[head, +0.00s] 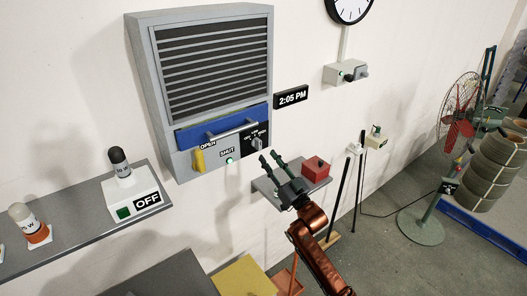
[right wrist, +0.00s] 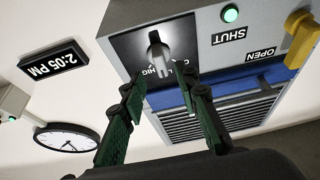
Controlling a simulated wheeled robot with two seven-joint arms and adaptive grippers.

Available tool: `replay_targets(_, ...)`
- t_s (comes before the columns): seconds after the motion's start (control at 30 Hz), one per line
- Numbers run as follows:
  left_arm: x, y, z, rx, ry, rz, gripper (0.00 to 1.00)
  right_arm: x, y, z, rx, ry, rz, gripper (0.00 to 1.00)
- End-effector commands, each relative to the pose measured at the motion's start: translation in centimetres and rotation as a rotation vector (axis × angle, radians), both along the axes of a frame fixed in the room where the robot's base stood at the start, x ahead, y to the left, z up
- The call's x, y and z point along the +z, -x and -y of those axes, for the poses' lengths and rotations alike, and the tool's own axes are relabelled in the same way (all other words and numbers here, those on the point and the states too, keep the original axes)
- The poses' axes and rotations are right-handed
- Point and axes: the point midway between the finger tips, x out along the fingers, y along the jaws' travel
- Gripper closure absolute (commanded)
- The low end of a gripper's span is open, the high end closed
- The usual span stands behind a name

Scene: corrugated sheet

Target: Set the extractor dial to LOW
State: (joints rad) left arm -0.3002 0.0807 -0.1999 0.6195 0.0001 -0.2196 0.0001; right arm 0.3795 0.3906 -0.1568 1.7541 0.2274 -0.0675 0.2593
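The extractor (head: 213,85) is a grey wall unit with dark louvres. Its dial (head: 257,143) is a pale knob on a black plate at the lower right of the front. In the right wrist view, which is upside down, the dial (right wrist: 159,55) shows above the fingertips, with lettering partly hidden beside it. I cannot tell which mark it points to. My right gripper (head: 270,160) is open and empty, just below and right of the dial and apart from it. In the right wrist view its green-padded fingers (right wrist: 165,92) stand apart, pointing at the dial. My left gripper is out of view.
A blue flap with a bar handle (head: 232,127), a yellow lever (head: 198,160) and a green SHUT lamp (head: 230,161) sit near the dial. A small shelf with a red box (head: 316,168) is beside my right gripper. A grey shelf (head: 80,229) runs along the left.

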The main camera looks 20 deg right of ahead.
Motion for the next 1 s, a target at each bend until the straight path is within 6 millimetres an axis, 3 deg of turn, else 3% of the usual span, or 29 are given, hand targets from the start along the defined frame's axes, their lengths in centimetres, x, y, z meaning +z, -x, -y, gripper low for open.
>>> replay_targets(0.2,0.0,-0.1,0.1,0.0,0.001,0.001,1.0,-1.6,3.5,1.3,-0.001,0.002,0.001,0.71)
replay_targets(0.4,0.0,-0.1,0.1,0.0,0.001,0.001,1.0,-2.1,5.0,1.8,0.0,0.001,0.001,0.71)
replay_targets(0.87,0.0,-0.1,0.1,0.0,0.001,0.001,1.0,-2.2,5.1,1.8,0.0,0.001,0.001,0.71)
replay_targets(1.0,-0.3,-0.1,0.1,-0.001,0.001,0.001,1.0,-4.0,4.7,2.2,-0.011,0.003,-0.022,0.71)
